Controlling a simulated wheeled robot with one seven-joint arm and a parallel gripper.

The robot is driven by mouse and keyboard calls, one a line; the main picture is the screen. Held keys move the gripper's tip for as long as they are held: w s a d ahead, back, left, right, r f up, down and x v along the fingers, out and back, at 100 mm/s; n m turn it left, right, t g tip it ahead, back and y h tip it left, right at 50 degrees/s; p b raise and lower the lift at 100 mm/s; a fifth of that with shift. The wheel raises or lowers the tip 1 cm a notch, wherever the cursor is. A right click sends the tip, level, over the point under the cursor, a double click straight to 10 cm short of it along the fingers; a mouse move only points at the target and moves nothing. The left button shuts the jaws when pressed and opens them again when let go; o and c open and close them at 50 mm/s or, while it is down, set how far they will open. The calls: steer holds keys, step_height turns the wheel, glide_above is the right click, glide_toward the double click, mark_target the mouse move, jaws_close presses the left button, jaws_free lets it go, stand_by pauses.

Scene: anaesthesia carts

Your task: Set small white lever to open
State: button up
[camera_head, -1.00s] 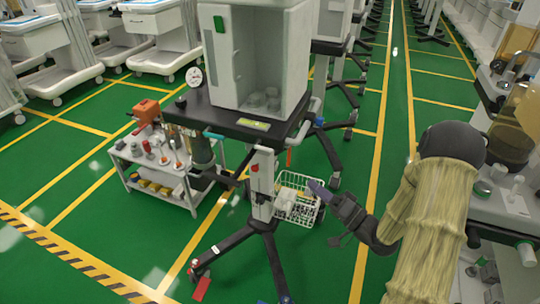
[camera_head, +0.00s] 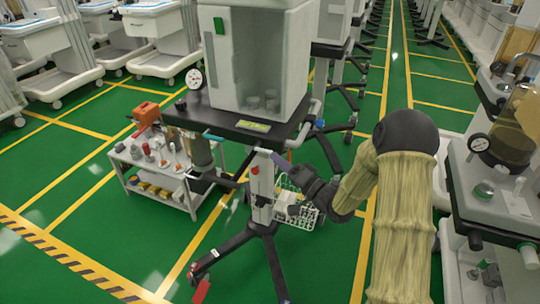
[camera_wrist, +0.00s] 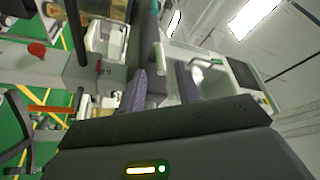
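A small white lever (camera_head: 302,134) slants at the right edge of the cart's black top (camera_head: 222,122). In the wrist view a pale bar, probably this lever (camera_wrist: 161,56), stands beside the dark edge of the top, just beyond my fingertips. My gripper (camera_head: 285,160) is below and left of the lever in the head view, in front of the cart's column. In the wrist view its two purple-grey fingers (camera_wrist: 160,82) are apart with nothing held between them. I cannot tell whether a finger touches the lever.
A red knob (camera_head: 255,170) sits on the white column. A wire basket (camera_head: 300,212) hangs below my gripper. A low trolley (camera_head: 150,170) with tools stands at left. Another machine (camera_head: 500,190) stands close to my arm at right. Green floor is free between them.

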mark_target(270, 152)
steer(key=x, duration=0.4)
jaws_close()
